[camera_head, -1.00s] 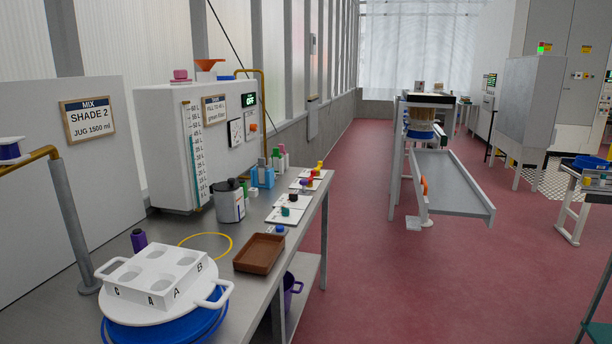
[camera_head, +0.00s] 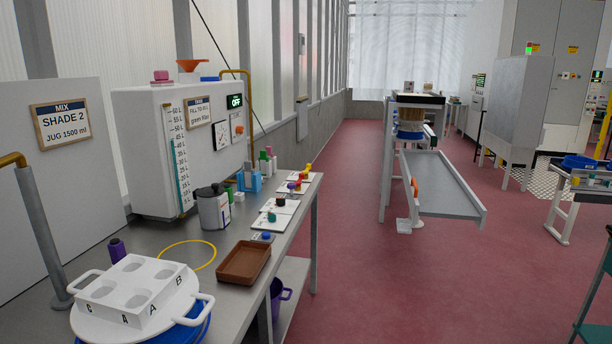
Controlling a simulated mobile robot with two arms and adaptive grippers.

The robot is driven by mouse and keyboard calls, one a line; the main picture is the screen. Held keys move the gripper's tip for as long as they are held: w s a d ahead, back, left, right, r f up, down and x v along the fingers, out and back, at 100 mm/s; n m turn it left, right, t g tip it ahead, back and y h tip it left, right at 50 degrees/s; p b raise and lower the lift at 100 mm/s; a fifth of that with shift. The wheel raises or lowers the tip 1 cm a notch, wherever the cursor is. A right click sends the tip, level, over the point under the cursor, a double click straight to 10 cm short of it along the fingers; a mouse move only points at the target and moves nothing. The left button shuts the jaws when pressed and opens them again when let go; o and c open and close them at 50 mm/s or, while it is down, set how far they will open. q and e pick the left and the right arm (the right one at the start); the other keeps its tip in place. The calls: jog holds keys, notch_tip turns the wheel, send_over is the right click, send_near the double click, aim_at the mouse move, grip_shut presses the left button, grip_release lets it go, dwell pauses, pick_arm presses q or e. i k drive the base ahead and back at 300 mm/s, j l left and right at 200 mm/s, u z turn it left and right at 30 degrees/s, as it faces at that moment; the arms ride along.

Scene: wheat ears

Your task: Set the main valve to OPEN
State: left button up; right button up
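No part is clearly labelled as the main valve, and I cannot tell which part it is. The white tank unit (camera_head: 150,120) stands at the back of the left bench. Its small black display (camera_head: 235,101) reads OFF in green. Below the display are a white panel with a round dial (camera_head: 221,137) and a second small panel with an orange knob (camera_head: 239,130). The knob's setting is too small to read. A brass pipe (camera_head: 249,110) runs down the tank's right side. Neither of my grippers is in view.
A white block with round wells (camera_head: 135,285), a brown tray (camera_head: 243,262), a grey jug (camera_head: 213,208) and several small coloured items crowd the bench (camera_head: 130,232). A grey chute (camera_head: 442,185) stands to the right. The red floor (camera_head: 370,270) between is clear.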

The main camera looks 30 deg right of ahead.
aim_at(301, 175)
jog(key=i+l+u, duration=0.1)
jog(key=i+l, duration=0.2)
jog(key=l, duration=0.15)
jog(key=i+l+u, duration=0.1)
jog(key=i+l, duration=0.2)
jog(key=l, duration=0.2)
jog(key=i+l+u, duration=0.15)
jog(key=l, duration=0.4)
jog(key=i+l+u, duration=0.1)
jog(key=i+l, duration=0.25)
jog(key=l, duration=0.2)
jog(key=i+l+u, duration=0.1)
jog(key=l, duration=0.45)
jog(key=i+l+u, duration=0.1)
jog(key=i+l, duration=0.2)
jog(key=l, duration=0.3)
jog(key=i+l+u, duration=0.1)
jog(key=l, duration=0.5)
jog(key=i+l+u, duration=0.15)
jog(key=l, duration=0.45)
jog(key=i, duration=0.1)
